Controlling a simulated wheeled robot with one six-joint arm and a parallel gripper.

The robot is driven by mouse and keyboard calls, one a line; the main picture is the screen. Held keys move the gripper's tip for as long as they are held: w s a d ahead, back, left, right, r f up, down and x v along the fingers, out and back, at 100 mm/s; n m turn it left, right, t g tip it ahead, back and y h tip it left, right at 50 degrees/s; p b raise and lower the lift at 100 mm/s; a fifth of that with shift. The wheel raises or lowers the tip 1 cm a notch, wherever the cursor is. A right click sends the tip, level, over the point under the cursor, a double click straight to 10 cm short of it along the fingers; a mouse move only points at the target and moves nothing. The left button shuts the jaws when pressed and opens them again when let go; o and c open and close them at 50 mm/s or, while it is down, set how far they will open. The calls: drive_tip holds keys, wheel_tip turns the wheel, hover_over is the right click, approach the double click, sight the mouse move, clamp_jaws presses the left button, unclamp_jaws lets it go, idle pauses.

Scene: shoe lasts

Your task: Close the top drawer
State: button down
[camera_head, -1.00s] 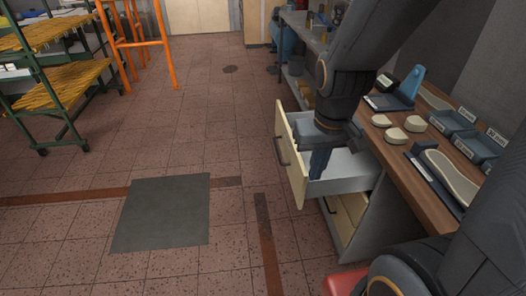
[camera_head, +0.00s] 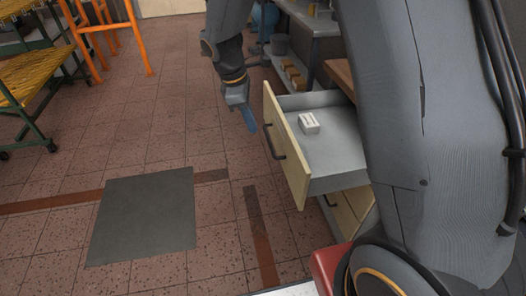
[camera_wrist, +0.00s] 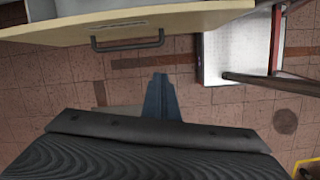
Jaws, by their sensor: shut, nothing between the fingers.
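The top drawer (camera_head: 291,149) has a cream front with a dark bar handle (camera_head: 273,143). It is pulled well out of the bench, and a small white box (camera_head: 308,123) lies on its grey floor. My gripper (camera_head: 251,125) is shut and empty, pointing down in front of the drawer's outer face, near its far end. In the wrist view, my gripper (camera_wrist: 160,88) shows blue fingers together below the drawer front (camera_wrist: 135,22) and its handle (camera_wrist: 128,42); I see a gap between them.
A lower drawer (camera_head: 352,206) with a cream front is under the top one. My arm hides most of the bench top. A red object (camera_head: 330,268) is near the front.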

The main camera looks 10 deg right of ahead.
drive_tip(key=w+d+f+n, duration=0.1)
drive_tip(key=d+f, duration=0.1)
drive_tip(key=f, duration=0.4)
drive_tip(key=w+d+f+n+p, duration=0.1)
drive_tip(key=w+d+f, duration=0.1)
drive_tip(key=f, duration=0.5)
drive_tip(key=shift+d+n+h+p, duration=0.3)
drive_tip(key=shift+d, duration=0.1)
